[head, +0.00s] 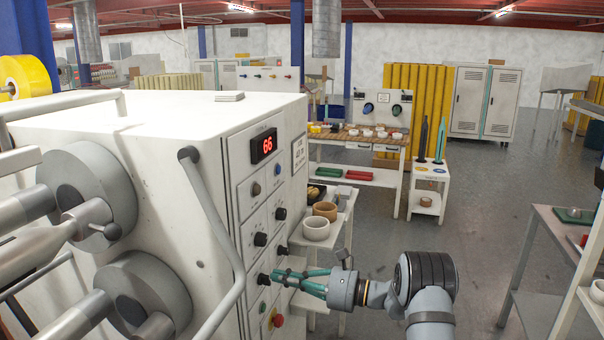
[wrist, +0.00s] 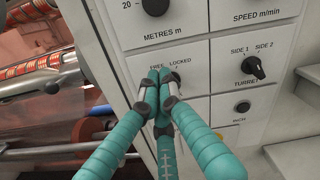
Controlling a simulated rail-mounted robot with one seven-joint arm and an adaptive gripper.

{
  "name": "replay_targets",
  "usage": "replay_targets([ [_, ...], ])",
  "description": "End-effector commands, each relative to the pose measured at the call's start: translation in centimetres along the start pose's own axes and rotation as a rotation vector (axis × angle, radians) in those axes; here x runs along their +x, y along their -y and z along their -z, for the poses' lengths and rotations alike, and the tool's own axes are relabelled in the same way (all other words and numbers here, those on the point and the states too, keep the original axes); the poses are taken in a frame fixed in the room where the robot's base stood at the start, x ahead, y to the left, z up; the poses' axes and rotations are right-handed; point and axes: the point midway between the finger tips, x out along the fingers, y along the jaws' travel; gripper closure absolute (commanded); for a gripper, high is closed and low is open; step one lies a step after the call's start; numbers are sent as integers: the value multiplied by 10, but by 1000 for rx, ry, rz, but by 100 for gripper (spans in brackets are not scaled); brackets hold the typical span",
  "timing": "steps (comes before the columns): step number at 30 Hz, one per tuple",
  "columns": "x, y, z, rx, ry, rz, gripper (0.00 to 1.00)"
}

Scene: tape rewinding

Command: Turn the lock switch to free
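The lock switch (head: 263,279) is a small black knob on the white machine's front panel, in the lower left of the control column. Its panel, marked FREE on the left and LOCKED on the right (wrist: 180,62), shows in the wrist view. My gripper (head: 279,277) has teal fingers with grey tips and reaches the panel from the right. In the wrist view, my gripper (wrist: 159,77) has its fingertips drawn close together right under the labels, over the knob. The fingertips hide the knob there, so its pointing direction and any grip on it cannot be made out.
The turret knob (wrist: 254,67) is close on the right, and the METRES knob (wrist: 155,5) is above. A red emergency button (head: 277,320) is below. A grey bar handle (head: 215,220) runs along the panel's left.

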Motion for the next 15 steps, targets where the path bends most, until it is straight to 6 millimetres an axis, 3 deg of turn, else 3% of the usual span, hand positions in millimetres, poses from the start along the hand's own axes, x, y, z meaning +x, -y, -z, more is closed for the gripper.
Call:
replay_targets([
  [6, 17, -1, 2, -1, -1, 0, 100],
  [15, 23, 0, -1, -1, 3, 1, 100],
])
